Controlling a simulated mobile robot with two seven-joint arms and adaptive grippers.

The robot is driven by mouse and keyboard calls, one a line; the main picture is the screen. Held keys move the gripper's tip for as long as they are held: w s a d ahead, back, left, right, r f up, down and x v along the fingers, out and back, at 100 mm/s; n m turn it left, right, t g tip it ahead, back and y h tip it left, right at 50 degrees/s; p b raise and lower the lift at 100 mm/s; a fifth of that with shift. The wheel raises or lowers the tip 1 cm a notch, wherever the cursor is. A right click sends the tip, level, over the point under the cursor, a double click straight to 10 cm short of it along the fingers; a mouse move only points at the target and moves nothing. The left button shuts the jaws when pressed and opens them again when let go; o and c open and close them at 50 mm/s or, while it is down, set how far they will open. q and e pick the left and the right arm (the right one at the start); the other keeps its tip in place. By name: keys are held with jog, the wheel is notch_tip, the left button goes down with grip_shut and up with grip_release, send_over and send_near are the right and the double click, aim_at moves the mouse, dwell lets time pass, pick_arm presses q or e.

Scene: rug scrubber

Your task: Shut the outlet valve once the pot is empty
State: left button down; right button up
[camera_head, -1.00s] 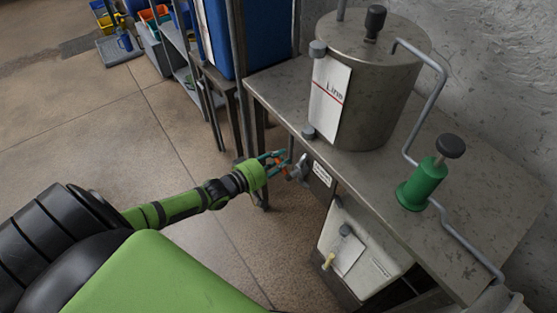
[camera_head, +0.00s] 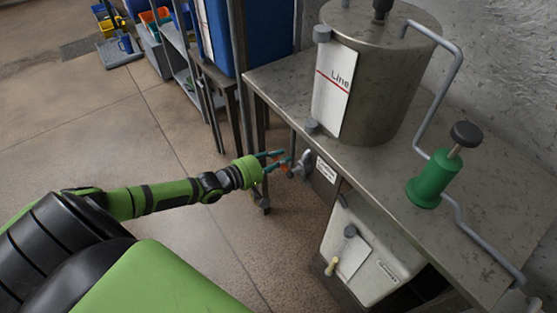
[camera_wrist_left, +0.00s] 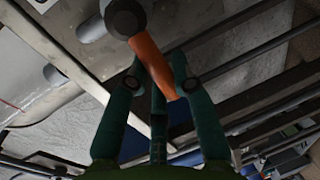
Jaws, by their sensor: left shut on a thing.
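The steel pot (camera_head: 370,90), lidded and labelled "Line", stands on the metal table; its inside is hidden. The outlet valve (camera_head: 304,163) is a grey metal fitting at the table's front edge, below the pot. Its orange handle (camera_wrist_left: 152,65) shows in the left wrist view, slanting down from the round dark valve stem (camera_wrist_left: 125,17). My left gripper (camera_head: 283,162), with teal fingers, is at the valve and shut on this handle, one finger on each side. My right gripper is not in view.
A green pump (camera_head: 432,182) with a black knob stands on the table (camera_head: 385,172), joined to a bent grey pipe (camera_head: 440,90). A white canister (camera_head: 375,262) sits below the table. A blue container (camera_head: 220,35) stands behind. The floor at left is open.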

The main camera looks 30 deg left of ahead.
pick_arm(q)
jog(key=c, duration=1)
grip_release()
jog(key=shift+s+a, duration=0.1)
jog(key=shift+s, duration=0.2)
jog(key=v, duration=1.1)
jog(key=shift+s+r, duration=0.15)
jog(key=shift+s, duration=0.05)
